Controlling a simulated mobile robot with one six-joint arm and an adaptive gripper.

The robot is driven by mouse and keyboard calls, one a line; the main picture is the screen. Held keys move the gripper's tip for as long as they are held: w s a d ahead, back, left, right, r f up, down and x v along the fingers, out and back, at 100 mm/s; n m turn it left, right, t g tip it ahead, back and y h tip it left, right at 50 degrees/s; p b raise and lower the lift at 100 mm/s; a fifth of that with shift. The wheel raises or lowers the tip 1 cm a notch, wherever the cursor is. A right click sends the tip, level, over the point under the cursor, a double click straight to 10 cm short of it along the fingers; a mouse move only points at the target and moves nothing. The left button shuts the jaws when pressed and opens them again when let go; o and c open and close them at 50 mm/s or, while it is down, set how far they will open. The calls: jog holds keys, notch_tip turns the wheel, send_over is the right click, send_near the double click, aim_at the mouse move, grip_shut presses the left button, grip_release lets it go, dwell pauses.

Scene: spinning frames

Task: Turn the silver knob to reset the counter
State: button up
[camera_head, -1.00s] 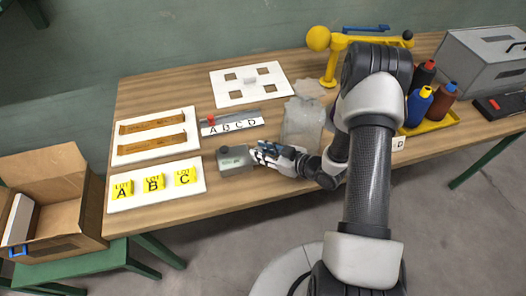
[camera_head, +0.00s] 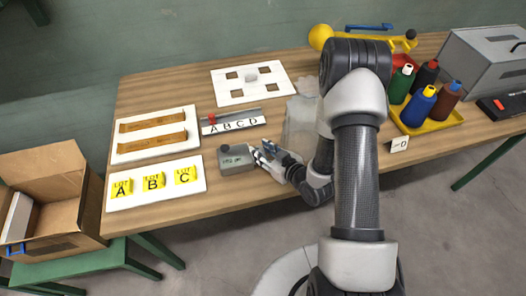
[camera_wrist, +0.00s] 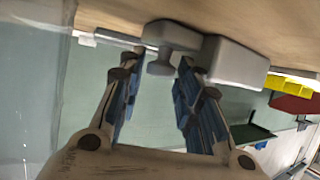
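The counter is a small grey box (camera_head: 236,160) near the front edge of the table, with a small display on top whose digits are too small to read. In the wrist view its grey body (camera_wrist: 235,62) is at upper right. The silver knob (camera_wrist: 172,36) sticks out beside it, a wide grey head with a narrower part below. My gripper (camera_head: 264,154) is just right of the counter in the head view, where the knob cannot be made out. In the wrist view my gripper (camera_wrist: 161,66) is open, fingers either side of the knob's narrower part, with gaps visible.
A white board with LOT blocks (camera_head: 195,168) lies left of the counter, and a lettered strip (camera_head: 234,123) behind it. A translucent bag-like object (camera_head: 296,125) stands close behind my gripper. A yellow tray (camera_head: 445,120) with bottles is at right.

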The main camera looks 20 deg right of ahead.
jog(key=v, duration=0.8)
jog(key=shift+r, duration=0.1)
dwell(0.7)
